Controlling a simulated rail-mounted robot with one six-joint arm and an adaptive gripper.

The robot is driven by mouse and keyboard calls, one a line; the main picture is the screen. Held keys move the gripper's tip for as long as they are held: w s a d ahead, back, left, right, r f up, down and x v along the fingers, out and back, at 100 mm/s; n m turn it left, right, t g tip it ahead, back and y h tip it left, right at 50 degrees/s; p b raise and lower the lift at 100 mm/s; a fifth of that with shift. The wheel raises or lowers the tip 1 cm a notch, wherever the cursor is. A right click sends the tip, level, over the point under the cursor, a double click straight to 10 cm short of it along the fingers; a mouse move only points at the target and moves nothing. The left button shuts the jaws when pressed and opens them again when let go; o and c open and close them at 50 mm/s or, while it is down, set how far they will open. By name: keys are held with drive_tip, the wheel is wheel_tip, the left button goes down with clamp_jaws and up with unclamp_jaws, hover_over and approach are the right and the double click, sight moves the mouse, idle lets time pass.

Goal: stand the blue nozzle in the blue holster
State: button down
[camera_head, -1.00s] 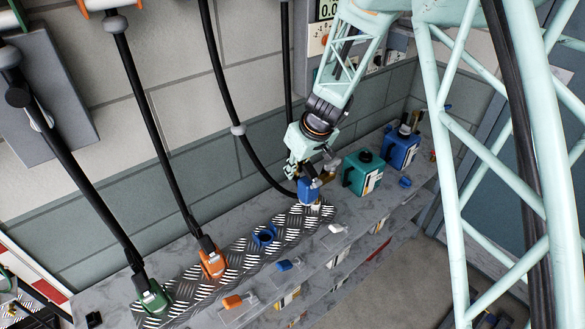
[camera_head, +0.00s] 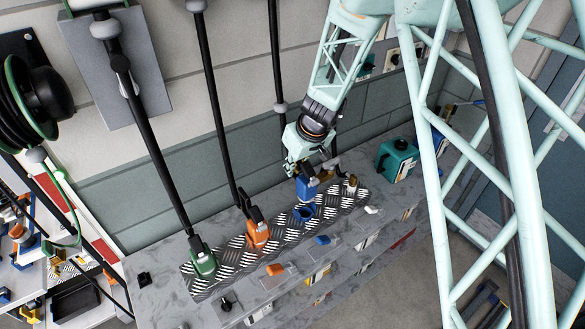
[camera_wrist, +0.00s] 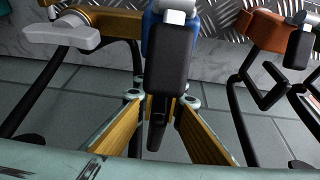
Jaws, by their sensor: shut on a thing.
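My gripper (camera_head: 303,165) is shut on the blue nozzle (camera_head: 307,189) and holds it upright, spout down, just above or at the blue holster (camera_head: 304,213). The holster is an open blue cup on the checkered metal plate (camera_head: 281,237). In the wrist view the nozzle's black handle (camera_wrist: 171,65) lies between my gripper's fingers (camera_wrist: 161,103), with its blue body (camera_wrist: 158,30) beyond. The holster is hidden there, and I cannot tell whether the nozzle tip is inside it.
An orange nozzle (camera_head: 258,233) and a green nozzle (camera_head: 203,263) stand left on the plate, with black hoses above them. A brass nozzle (camera_head: 352,184) stands at the plate's right end. A teal can (camera_head: 397,160) is farther right. Small coloured pieces lie along the counter front.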

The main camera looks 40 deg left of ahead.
idle(0.5)
drive_tip(key=shift+f+b, duration=2.8)
drive_tip(key=shift+b, duration=0.75)
drive_tip(key=shift+b, duration=1.05)
idle(0.4)
drive_tip(key=shift+f+b, duration=1.35)
drive_tip(key=shift+b, duration=0.1)
idle(1.0)
